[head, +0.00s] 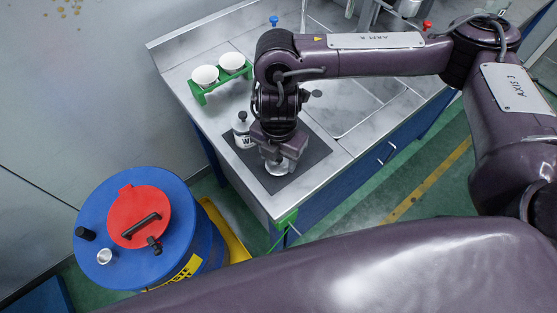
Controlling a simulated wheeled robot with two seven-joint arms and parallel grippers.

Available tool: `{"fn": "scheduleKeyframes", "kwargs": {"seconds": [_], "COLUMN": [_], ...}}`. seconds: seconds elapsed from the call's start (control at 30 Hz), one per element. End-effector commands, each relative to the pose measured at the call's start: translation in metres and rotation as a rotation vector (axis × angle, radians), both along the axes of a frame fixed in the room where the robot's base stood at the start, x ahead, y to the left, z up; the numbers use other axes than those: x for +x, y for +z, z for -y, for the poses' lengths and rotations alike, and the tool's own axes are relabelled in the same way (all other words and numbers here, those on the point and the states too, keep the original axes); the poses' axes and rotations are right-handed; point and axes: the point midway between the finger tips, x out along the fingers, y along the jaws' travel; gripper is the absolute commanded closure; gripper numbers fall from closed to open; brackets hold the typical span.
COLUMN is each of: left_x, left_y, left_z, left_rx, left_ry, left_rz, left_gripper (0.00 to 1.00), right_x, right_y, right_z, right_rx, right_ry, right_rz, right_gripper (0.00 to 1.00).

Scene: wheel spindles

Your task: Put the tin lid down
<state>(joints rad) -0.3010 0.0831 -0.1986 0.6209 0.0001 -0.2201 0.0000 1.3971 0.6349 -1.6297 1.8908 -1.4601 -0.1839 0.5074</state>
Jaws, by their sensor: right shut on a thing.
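My right gripper (277,163) points down over the dark mat (315,155) on the steel counter and is shut on a small silvery round piece, the tin lid (276,169). The fingers and wrist cover much of it. I cannot tell whether it touches something beneath it or whether a tin stands there. My left gripper is not in view.
A green rack (199,93) holds two white cups at the back left. A sink (350,110) lies right. A blue drum (105,205) with a red lid (126,208) stands left.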

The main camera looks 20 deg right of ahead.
Motion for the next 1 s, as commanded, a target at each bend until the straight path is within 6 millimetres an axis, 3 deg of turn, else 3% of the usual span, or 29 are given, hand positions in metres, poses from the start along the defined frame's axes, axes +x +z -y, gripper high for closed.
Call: {"fn": "scheduleKeyframes", "kwargs": {"seconds": [0.13, 0.57, 0.6, 0.73, 1.0], "left_x": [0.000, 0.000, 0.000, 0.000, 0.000], "left_y": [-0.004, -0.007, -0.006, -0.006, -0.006], "left_z": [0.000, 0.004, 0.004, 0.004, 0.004], "left_rx": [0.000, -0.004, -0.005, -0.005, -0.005], "left_ry": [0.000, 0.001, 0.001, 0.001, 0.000], "left_rz": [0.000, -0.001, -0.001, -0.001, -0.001], "left_gripper": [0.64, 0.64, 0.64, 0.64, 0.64], "right_x": [-0.001, 0.000, 0.000, 0.000, 0.000], "right_y": [-0.022, -0.028, -0.027, -0.027, -0.026], "right_z": [0.000, 0.000, 0.000, 0.000, 0.000], "right_rx": [0.001, -0.001, 0.000, -0.001, 0.000], "right_ry": [-0.002, 0.001, 0.001, 0.001, 0.001], "right_rz": [-0.004, -0.001, 0.000, -0.001, 0.000], "right_gripper": [0.67, 0.67, 0.42, 0.25, 0.24]}}
